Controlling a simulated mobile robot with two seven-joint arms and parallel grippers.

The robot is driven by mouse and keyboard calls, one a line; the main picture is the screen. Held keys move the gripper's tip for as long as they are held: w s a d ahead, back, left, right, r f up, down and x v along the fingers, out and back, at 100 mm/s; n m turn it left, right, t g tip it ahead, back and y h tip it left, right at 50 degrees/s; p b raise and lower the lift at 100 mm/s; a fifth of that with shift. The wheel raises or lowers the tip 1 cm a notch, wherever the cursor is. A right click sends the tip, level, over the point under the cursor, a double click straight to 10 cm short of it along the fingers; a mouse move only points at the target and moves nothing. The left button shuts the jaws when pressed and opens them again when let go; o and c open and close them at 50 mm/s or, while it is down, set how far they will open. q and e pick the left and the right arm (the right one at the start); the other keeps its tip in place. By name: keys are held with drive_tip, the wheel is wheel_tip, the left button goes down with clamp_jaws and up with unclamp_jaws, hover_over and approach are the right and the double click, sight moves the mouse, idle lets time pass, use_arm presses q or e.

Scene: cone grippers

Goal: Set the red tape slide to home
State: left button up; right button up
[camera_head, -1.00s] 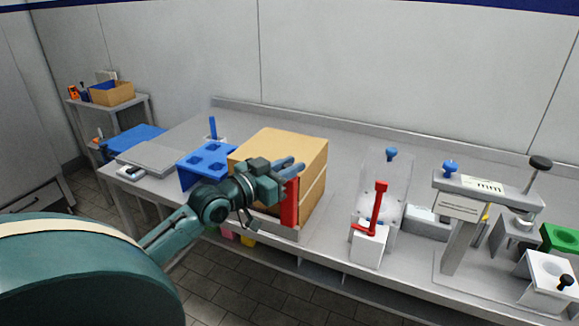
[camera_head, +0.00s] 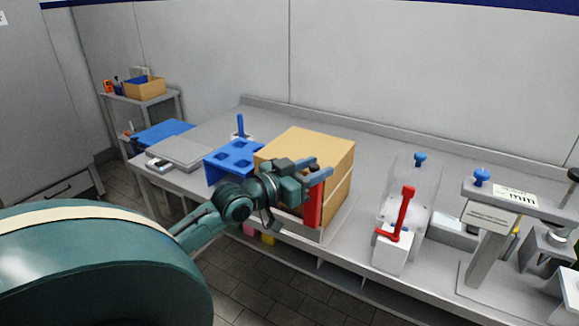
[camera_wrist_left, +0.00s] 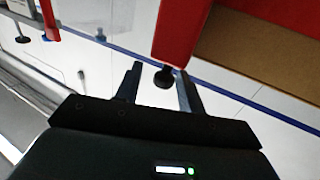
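The red tape slide (camera_head: 314,205) is an upright red piece on the front right side of a cardboard box (camera_head: 338,165). In the left wrist view the red slide (camera_wrist_left: 182,30) reaches down from the top, with a black knob (camera_wrist_left: 164,77) at its end. My left gripper (camera_head: 322,172) is at the upper part of the slide, in front of the box. In the left wrist view its two fingers (camera_wrist_left: 158,88) are apart, with the knob between them near the right finger; contact is unclear. My right gripper is not in view.
A blue holed block (camera_head: 232,158) stands left of the box. Right of the box are a white block with a red lever (camera_head: 403,212), a clear panel fixture and a grey press stand (camera_head: 487,245). The bench's front edge runs below the box.

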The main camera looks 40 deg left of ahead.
use_arm(q)
drive_tip(key=s+a+b, duration=0.1)
drive_tip(key=s, duration=1.1)
drive_tip(key=shift+a+b, duration=0.4)
drive_tip(key=shift+s, duration=0.1)
